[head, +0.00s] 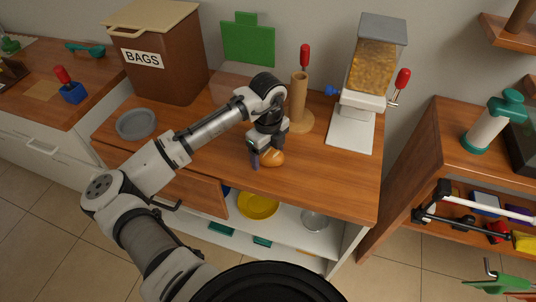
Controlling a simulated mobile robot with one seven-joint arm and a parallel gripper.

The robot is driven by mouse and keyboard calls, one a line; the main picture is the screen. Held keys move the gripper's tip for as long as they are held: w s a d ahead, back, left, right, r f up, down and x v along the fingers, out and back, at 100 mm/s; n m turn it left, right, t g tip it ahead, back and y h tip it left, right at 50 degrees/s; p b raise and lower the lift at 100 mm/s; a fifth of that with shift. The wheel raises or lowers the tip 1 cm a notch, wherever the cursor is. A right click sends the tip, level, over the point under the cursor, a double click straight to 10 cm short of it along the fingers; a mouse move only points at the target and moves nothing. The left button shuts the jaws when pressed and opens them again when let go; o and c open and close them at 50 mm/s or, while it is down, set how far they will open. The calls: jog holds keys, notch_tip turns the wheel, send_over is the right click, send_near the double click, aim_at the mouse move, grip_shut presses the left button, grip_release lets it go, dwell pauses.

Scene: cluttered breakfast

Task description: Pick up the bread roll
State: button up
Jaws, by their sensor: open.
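The bread roll (273,158) is a small golden-brown loaf lying on the wooden counter, near its front edge. My gripper (265,161) is directly above and around the roll, pointing down. It is open. One dark finger shows on the left side of the roll, and the gripper body hides the back of the roll. Whether the fingers touch the roll cannot be told.
A grey plate (136,124) lies to the left on the counter (330,183). A brown BAGS bin (160,62), a wooden post (298,101) with a red handle and a cereal dispenser (367,85) stand behind. The counter's front right is clear.

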aim_at(268, 150)
jog(key=c, duration=1)
jog(key=shift+r, duration=0.1)
jog(key=shift+c, duration=0.2)
notch_tip(268, 150, up, 20)
jog(key=b, duration=0.1)
